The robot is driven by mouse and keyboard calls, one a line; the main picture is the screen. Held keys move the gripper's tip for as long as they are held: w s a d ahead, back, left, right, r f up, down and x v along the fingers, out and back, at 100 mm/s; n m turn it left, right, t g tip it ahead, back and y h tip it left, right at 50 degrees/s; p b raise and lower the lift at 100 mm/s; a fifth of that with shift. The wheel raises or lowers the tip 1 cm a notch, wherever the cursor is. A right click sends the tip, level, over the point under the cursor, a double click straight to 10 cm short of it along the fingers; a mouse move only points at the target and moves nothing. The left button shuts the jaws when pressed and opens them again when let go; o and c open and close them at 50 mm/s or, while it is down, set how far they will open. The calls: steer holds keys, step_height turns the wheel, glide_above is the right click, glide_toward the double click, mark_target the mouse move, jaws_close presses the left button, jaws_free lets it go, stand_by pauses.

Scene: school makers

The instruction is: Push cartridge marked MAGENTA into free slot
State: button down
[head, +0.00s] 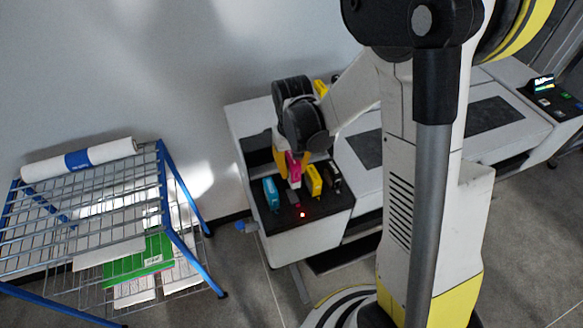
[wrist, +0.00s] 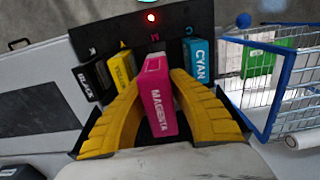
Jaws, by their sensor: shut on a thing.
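The magenta cartridge (wrist: 158,90), marked MAGENTA, is between the yellow fingers of my gripper (wrist: 158,105) in the wrist view. My gripper is shut on it. In the head view the cartridge (head: 293,168) shows under my gripper (head: 293,160), above the dark cartridge bay (head: 265,215). The cartridge's far end is near the M mark, between the yellow and cyan cartridges. The slot itself is hidden behind the cartridge, so I cannot tell how deep it sits. A red light (wrist: 151,18) glows beside the M mark.
The cyan cartridge (wrist: 197,62), yellow cartridge (wrist: 121,72) and black cartridge (wrist: 91,78) stand in the bay close by. A blue-framed wire rack (head: 165,200) with paper and a roll stands left of the printer. Grey floor (head: 235,270) is clear between them.

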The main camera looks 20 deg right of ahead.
steer(key=shift+s+f, duration=0.25)
steer(key=shift+w+f+b, duration=0.1)
steer(key=shift+f+b, duration=1.65)
steer(key=shift+f, duration=0.75)
steer(key=shift+f+b, duration=1.45)
steer(key=shift+b, duration=0.15)
steer(key=c, duration=1.2)
jaws_free()
steer(key=shift+c, duration=0.2)
